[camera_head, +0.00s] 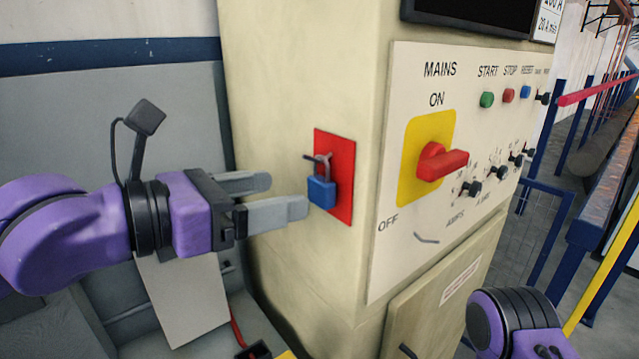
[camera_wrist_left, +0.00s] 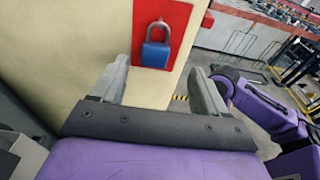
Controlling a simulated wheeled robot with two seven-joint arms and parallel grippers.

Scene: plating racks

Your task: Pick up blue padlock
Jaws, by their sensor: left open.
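The blue padlock (camera_head: 321,192) hangs by its metal shackle from a hook on a red plate (camera_head: 343,170) on the side of the cream cabinet. It also shows in the left wrist view (camera_wrist_left: 155,54), upright, beyond the fingertips. My left gripper (camera_head: 285,194) is open and empty, its fingers pointing at the padlock from the left. In the left wrist view (camera_wrist_left: 160,75) the padlock lies between the lines of the two fingers, apart from both. My right arm shows at the lower right of the head view; its gripper is out of the picture.
The cabinet's front panel (camera_head: 390,262) carries a red MAINS switch (camera_head: 440,162) on a yellow plate, with several buttons and knobs to its right. A pale grey panel or box stands below my left arm. Blue posts and a yellow rail (camera_head: 607,262) are at the right.

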